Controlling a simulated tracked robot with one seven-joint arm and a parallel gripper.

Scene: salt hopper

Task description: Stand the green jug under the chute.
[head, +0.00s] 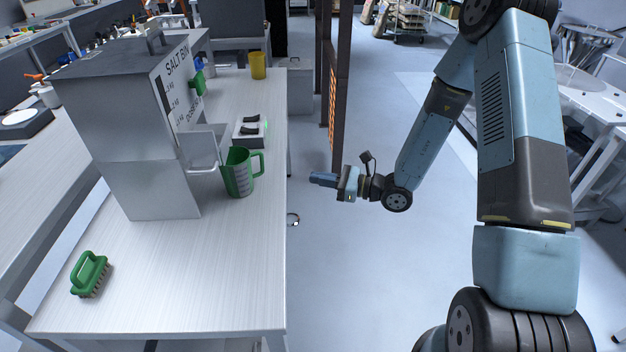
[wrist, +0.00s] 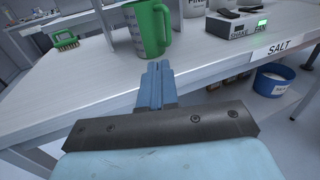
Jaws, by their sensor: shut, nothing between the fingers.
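The green jug (head: 239,172) stands upright on the table beside the salt bin, with its handle toward the right. It also shows in the wrist view (wrist: 149,30), straight ahead of my fingers. The chute (head: 203,149) sticks out from the right side of the grey salt bin (head: 130,130), close to the jug's left. The head view does not clearly show whether the jug's mouth is beneath it. My gripper (head: 318,179) is shut and empty, off the table's right edge and apart from the jug. Its closed fingers show in the wrist view (wrist: 159,75).
A green brush (head: 90,273) lies at the table's near left. A switch box (head: 250,130) with a green light sits behind the jug; a yellow cup (head: 258,65) stands farther back. A blue tub (wrist: 273,80) is on the shelf below. The table's near part is mostly clear.

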